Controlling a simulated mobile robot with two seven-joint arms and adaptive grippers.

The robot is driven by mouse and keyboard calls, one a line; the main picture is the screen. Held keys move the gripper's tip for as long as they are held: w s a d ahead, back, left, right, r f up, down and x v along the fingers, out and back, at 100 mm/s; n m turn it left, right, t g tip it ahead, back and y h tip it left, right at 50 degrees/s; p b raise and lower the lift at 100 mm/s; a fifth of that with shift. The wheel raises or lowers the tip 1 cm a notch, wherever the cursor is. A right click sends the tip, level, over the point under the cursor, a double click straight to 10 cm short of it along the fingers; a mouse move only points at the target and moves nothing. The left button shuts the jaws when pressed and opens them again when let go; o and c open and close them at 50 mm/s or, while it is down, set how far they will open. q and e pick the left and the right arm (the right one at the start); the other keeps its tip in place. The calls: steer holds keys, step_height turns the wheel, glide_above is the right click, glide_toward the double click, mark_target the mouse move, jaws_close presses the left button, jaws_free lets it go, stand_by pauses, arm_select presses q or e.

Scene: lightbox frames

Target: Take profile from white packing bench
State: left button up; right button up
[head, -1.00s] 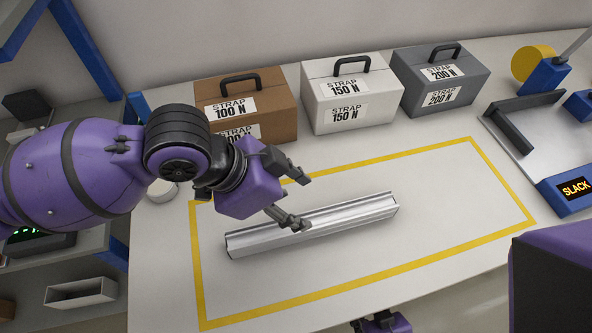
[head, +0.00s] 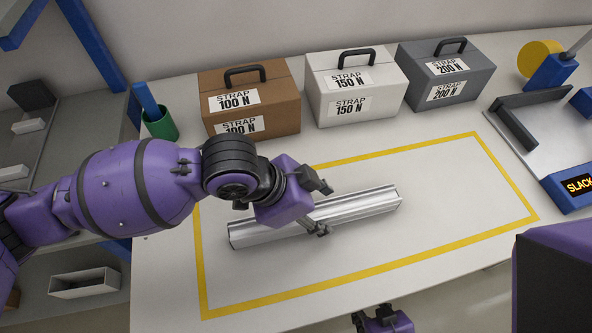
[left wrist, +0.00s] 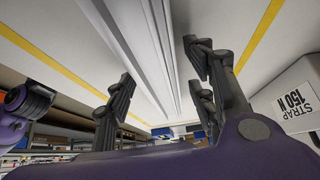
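A silver metal profile (head: 365,205) lies flat on the white packing bench (head: 455,262), slanting inside a yellow outlined rectangle. My left gripper (head: 324,208) is over the profile's middle, with one finger on the far side and one on the near side. Its fingers are apart. The left wrist view shows the profile (left wrist: 150,50) running between the spread fingers (left wrist: 160,88); contact cannot be made out. My arm hides part of the profile's far edge. My right gripper (head: 375,317) is at the bottom edge, partly cut off, away from the profile.
Brown (head: 280,105), white (head: 385,90) and grey (head: 470,75) strap cases stand along the back. A green cup (head: 160,125) is at the back left. A blue device with a "SLACK" display (head: 578,186) is at the right. The rectangle's right part is clear.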

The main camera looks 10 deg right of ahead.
arm_select(q)
jaws_close()
